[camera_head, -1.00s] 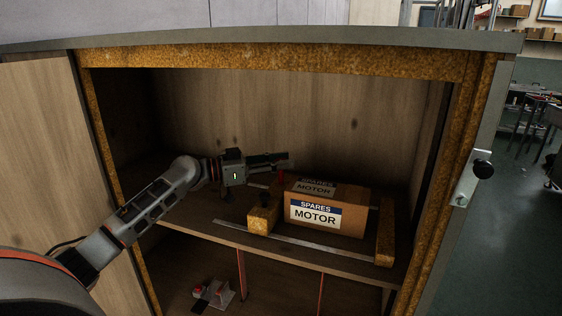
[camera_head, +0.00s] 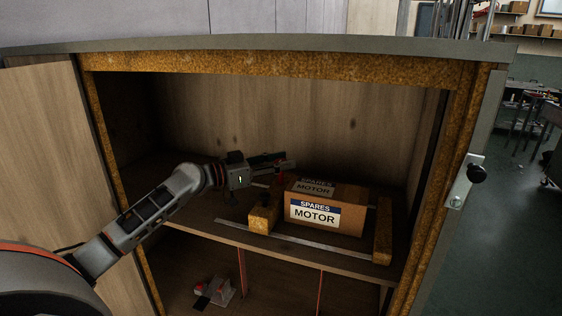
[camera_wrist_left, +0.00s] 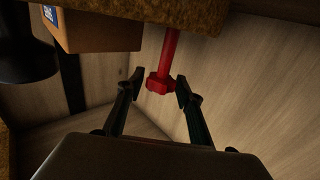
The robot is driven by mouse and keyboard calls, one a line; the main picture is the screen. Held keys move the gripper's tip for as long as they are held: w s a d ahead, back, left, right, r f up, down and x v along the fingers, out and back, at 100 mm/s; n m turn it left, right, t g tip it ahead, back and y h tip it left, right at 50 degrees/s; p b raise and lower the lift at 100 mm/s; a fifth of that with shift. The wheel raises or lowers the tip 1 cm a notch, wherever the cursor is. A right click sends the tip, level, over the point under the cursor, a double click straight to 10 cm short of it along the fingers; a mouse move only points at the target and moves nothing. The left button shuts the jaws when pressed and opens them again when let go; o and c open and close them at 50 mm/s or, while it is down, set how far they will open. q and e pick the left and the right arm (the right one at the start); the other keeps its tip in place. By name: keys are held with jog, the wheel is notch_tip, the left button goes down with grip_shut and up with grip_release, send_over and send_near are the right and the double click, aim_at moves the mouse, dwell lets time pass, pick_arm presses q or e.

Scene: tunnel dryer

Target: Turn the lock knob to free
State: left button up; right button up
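A red knob with a lobed end on a red shaft (camera_wrist_left: 159,82) extends from a yellow-brown block in the left wrist view. In the head view, a small red part (camera_head: 281,178) shows beside my left gripper (camera_head: 291,164), partly hidden. My left gripper (camera_wrist_left: 160,88) is open, with its fingertips on either side of the red knob in the picture. Gaps show at the fingers, and I cannot tell how far the knob reaches between them in depth. My right gripper is not in view.
A cardboard box labelled SPARES MOTOR (camera_head: 335,207) sits on the cabinet shelf between a yellow-brown block (camera_head: 263,218) and a bar (camera_head: 383,232). A metal rail (camera_head: 300,241) runs in front. A black knob (camera_head: 477,173) sits on a plate on the cabinet's right edge.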

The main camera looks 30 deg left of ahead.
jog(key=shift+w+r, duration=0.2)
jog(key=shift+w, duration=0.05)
pick_arm(q)
jog(key=v, duration=1.2)
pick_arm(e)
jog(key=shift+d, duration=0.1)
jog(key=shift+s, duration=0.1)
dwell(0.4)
